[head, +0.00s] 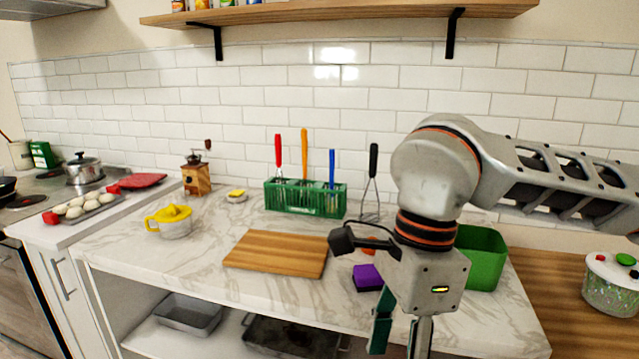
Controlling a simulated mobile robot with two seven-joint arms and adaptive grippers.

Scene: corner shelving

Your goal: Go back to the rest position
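My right gripper (401,340) hangs down at the lower middle right, in front of the counter's front edge. Its arm comes in from the right. Its fingers look apart, with nothing seen between them, but the tips run close to the picture's bottom edge. My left gripper is not in view.
The marble counter (215,262) holds a wooden cutting board (277,254), a purple sponge (367,277), a green bin (484,262) partly behind my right arm, a green utensil rack (305,198) and a yellow juicer (172,221). Trays (188,315) lie on the shelf below. A jar (610,287) stands at right.

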